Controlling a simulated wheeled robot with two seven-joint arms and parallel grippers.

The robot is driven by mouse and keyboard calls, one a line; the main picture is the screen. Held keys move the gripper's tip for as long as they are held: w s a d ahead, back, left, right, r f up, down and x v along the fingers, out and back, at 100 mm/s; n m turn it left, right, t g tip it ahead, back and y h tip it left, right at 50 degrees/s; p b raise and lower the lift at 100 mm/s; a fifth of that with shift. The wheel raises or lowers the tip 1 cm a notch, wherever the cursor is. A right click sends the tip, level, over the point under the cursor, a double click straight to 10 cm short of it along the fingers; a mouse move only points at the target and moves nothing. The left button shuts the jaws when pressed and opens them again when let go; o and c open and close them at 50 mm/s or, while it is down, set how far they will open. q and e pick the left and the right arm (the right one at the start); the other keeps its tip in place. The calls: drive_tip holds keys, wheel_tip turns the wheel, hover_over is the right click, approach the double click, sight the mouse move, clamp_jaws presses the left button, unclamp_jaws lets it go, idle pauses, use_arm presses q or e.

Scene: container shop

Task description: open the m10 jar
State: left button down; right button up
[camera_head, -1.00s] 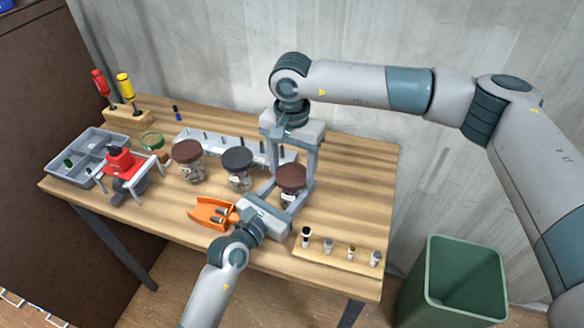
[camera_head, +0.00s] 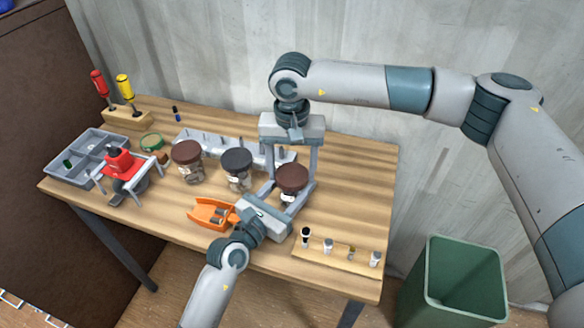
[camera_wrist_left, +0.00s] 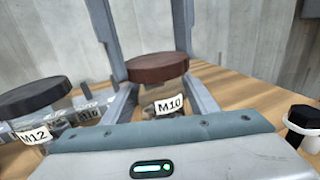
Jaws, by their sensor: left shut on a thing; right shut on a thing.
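The M10 jar (camera_head: 289,198) stands upright on the table with a brown lid (camera_head: 292,176) on it. In the left wrist view the M10 label (camera_wrist_left: 168,105) faces the camera, under the lid (camera_wrist_left: 157,66). My left gripper (camera_head: 287,196) reaches in from the front and is shut on the jar's body, below the lid. My right gripper (camera_head: 292,175) points down from above and is shut on the lid, one finger on each side. The lid sits on the jar; whether its thread is loose cannot be seen.
A dark-lidded M12 jar (camera_head: 237,170) and a brown-lidded jar (camera_head: 187,160) stand to the left. An orange scoop (camera_head: 208,212) lies beside my left gripper. A wooden strip with several small pieces (camera_head: 335,257) is at the front right. A green bin (camera_head: 455,285) stands right of the table.

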sight(292, 175)
drive_tip(key=shift+r, duration=0.35)
drive_tip(key=shift+r, duration=0.7)
drive_tip(key=shift+r, duration=0.2)
drive_tip(key=shift+r, duration=1.85)
use_arm(q)
drive_tip(key=c, duration=0.6)
unclamp_jaws()
drive_tip(key=shift+c, duration=0.2)
drive_tip(key=shift+s, duration=0.1)
